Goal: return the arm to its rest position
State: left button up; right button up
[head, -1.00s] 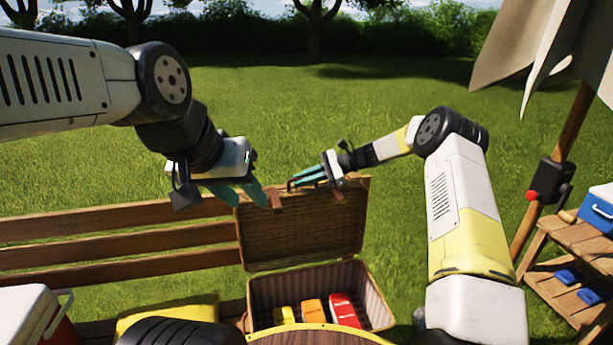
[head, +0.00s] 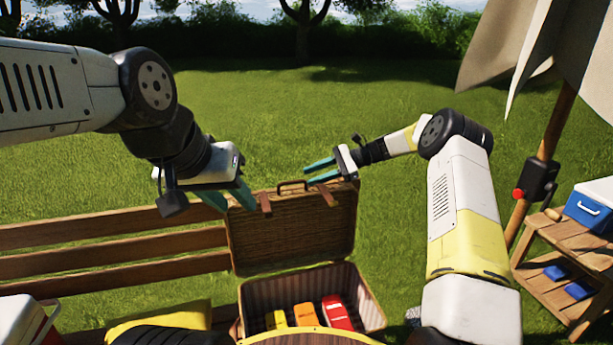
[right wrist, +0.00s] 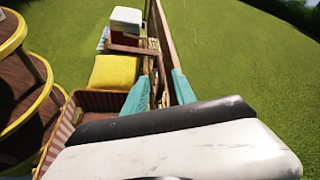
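My right gripper (head: 308,175) is open and empty, beside the top right of the raised basket lid (head: 290,228). Its two teal fingers are apart, also in the right wrist view (right wrist: 160,90). The lid's handle (head: 292,184) lies just left of the fingertips, with nothing visible between them. My left gripper (head: 236,206) is open in front of the lid's upper left corner, and its fingers overlap the lid edge in the picture. I cannot tell whether either gripper touches the lid.
The open wicker basket (head: 368,305) holds a yellow, an orange and a red item. A wooden bench (head: 110,235) runs left, with a yellow cushion (head: 180,318) and a cooler (head: 25,322). A shelf (head: 560,240) with a blue box and an umbrella pole stand right. Grass behind is clear.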

jog(key=shift+d+r, duration=0.1)
jog(key=shift+d, duration=0.05)
jog(key=shift+r, duration=0.2)
jog(key=s+d+r+n+t+h, duration=0.1)
jog(key=s+d+r+n+h, duration=0.25)
jog(key=s+r, duration=0.5)
jog(key=s+d+r+n+t+h, duration=0.2)
jog(key=s+r+n+h, duration=0.15)
jog(key=s+r, duration=0.45)
jog(key=s+d+n+t+h, duration=0.2)
jog(key=s+d, duration=0.2)
jog(key=s, duration=0.7)
jog(key=s+d+f+n+t+h, duration=0.1)
jog(key=s+d, duration=0.4)
jog(key=s, duration=0.6)
jog(key=shift+s+d+n+t+h, duration=0.3)
jog(key=shift+n+t+h, duration=0.55)
jog(key=shift+t, duration=0.25)
jog(key=shift+a, duration=0.1)
